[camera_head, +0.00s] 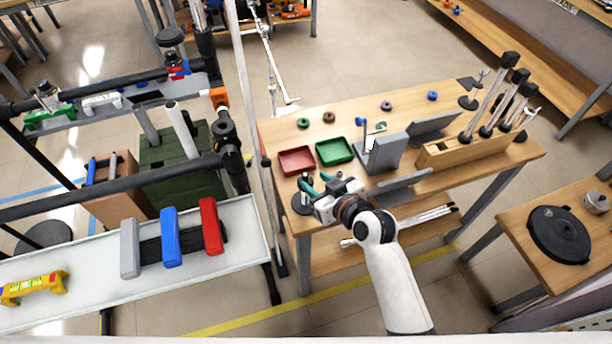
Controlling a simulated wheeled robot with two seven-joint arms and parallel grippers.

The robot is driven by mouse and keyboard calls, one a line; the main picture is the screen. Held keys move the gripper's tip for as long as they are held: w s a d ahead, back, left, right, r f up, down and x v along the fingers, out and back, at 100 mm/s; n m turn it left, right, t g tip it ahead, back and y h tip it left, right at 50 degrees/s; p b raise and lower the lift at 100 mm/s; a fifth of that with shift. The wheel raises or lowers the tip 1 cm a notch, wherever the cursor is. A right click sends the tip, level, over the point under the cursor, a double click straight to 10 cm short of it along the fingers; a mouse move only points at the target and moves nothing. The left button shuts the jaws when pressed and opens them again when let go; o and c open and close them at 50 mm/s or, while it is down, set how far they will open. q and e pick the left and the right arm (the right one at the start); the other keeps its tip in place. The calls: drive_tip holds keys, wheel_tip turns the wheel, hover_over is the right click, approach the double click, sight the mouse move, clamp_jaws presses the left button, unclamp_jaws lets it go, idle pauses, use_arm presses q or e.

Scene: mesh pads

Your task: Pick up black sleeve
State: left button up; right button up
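My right gripper (312,184) comes in from below and is at the near left corner of the wooden table (420,186). Its teal fingertips look apart, beside a small stand with a round black base (302,204). The arm and fingers partly hide this stand, and I cannot tell whether they touch it. No thing is clearly a loose black sleeve. Black sleeve-like caps sit on the tops of slanted metal rods (490,105) in a wooden block at the table's right. My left gripper is not in view.
A red tray (296,161), a green tray (335,151), small rings and a grey bracket (384,153) are on the table. At left, a white shelf (100,285) holds grey, blue and red blocks. A metal upright (251,110) stands between shelf and table.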

sight(307, 177)
drive_tip(key=shift+p+x, duration=0.65)
drive_tip(key=shift+x, duration=2.05)
drive_tip(key=shift+s+a, duration=0.1)
clamp_jaws()
